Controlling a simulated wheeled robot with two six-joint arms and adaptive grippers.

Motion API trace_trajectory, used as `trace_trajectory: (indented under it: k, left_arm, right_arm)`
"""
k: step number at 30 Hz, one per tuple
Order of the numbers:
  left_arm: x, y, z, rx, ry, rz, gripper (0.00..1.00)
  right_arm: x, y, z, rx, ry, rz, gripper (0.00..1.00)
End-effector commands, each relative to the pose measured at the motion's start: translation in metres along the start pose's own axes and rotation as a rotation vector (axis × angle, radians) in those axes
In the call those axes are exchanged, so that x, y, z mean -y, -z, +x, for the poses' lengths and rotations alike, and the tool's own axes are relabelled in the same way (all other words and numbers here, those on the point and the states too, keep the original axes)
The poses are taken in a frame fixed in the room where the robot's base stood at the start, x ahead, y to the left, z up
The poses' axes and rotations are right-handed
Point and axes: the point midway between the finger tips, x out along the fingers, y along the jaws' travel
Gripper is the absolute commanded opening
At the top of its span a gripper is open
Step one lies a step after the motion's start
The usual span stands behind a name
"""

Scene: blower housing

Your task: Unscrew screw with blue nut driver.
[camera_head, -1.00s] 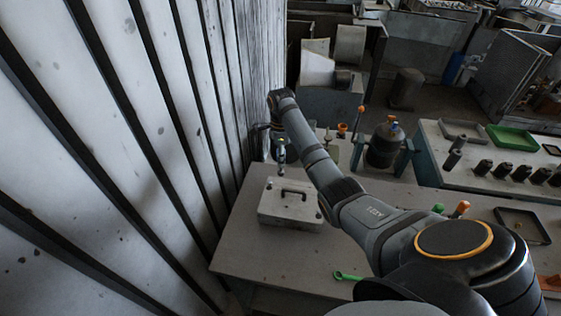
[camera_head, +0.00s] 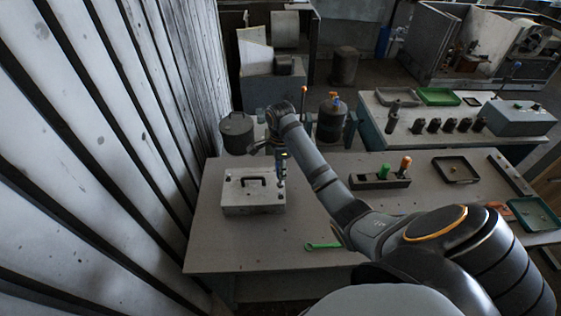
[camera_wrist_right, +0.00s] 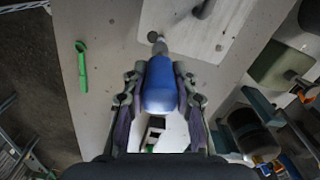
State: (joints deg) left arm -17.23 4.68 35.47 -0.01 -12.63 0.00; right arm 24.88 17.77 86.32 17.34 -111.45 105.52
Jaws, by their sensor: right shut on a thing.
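My right gripper (camera_head: 281,153) is shut on the blue nut driver (camera_wrist_right: 160,85), its fingers on both sides of the blue handle in the right wrist view. The driver hangs roughly upright, shank down, at the right back corner of the light grey blower housing cover (camera_head: 240,205). The cover has a black handle (camera_head: 253,179) and lies on the grey table. It also shows in the wrist view (camera_wrist_right: 185,35), with the driver's tip over its corner. The screw under the tip is hidden, and I cannot tell whether the tip touches it. My left gripper is not in view.
A green wrench (camera_head: 322,246) lies near the table's front edge. A tool holder (camera_head: 368,182) with green and orange handles stands right of my arm, near a black tray (camera_head: 456,170). A dark pot (camera_head: 237,132) stands behind the cover. A corrugated wall (camera_head: 110,150) closes off the left.

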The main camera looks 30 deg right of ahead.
Motion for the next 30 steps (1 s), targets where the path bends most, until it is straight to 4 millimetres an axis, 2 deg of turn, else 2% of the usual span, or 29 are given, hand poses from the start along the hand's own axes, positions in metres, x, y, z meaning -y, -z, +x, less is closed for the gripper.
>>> trace_trajectory:
  k: [4, 10, 20, 30]
  left_arm:
    - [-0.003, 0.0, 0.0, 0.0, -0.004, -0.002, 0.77]
    - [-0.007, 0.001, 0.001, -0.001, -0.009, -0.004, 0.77]
    - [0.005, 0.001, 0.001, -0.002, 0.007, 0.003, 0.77]
    - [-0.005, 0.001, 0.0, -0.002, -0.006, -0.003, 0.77]
  right_arm:
    - [-0.009, -0.003, 0.016, 0.0, -0.002, 0.007, 0.0]
    - [-0.005, 0.0, 0.028, 0.0, 0.0, 0.001, 0.0]
    - [-0.004, 0.001, 0.031, 0.0, 0.001, -0.001, 0.0]
    - [-0.004, 0.001, 0.036, 0.0, 0.001, -0.001, 0.0]
